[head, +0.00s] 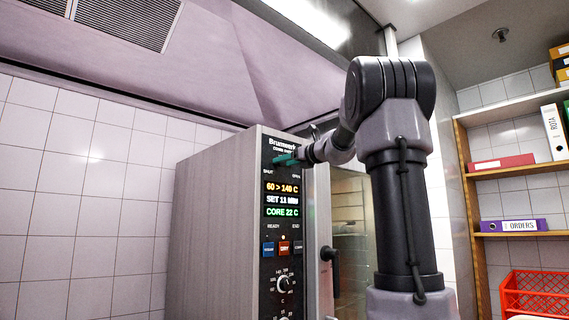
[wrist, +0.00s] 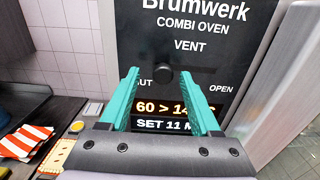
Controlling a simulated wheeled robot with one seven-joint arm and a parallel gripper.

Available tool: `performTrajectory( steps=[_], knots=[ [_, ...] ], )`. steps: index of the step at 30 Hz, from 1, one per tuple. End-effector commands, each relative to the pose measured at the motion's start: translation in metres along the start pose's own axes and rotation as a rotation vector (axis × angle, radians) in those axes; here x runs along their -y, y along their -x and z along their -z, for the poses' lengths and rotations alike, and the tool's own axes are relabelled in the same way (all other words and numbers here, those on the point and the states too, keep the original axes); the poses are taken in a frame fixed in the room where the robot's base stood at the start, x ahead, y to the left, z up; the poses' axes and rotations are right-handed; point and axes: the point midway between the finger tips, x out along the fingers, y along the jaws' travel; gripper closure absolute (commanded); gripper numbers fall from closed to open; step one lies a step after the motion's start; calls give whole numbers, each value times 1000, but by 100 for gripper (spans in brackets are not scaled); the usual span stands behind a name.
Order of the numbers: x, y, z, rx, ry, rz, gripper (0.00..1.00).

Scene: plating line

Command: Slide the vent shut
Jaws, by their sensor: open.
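The combi oven (head: 215,215) stands in the middle of the head view, with its dark control panel (head: 281,215) facing right of me. In the wrist view the vent knob (wrist: 163,76) is a small dark round knob under the word VENT. It sits between the labels SHUT and OPEN, nearer to SHUT. My gripper (wrist: 160,73) is open, with one teal finger left of the knob and one right of it, and gaps show on both sides. The left finger covers part of SHUT. In the head view my gripper (head: 286,160) is at the panel's top and hides the knob.
The oven display (head: 283,199) and buttons lie below the vent. The oven door handle (head: 331,270) sticks out right of the panel. Shelves with binders (head: 509,226) and a red crate (head: 535,292) are at the far right.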

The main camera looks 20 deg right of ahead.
Motion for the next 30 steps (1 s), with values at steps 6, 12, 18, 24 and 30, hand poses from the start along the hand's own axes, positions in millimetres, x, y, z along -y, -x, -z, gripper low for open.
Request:
performTrajectory(
  steps=[6, 12, 18, 24, 30],
  knots=[
    [0, 42, -1, 2, 1, 2, 36],
    [-1, 79, 0, 1, -1, 1, 36],
    [-1, 98, 0, 0, 0, -1, 36],
    [-1, 101, 1, 0, -1, -2, 36],
    [-1, 100, 0, 0, 0, -1, 36]
  ],
)
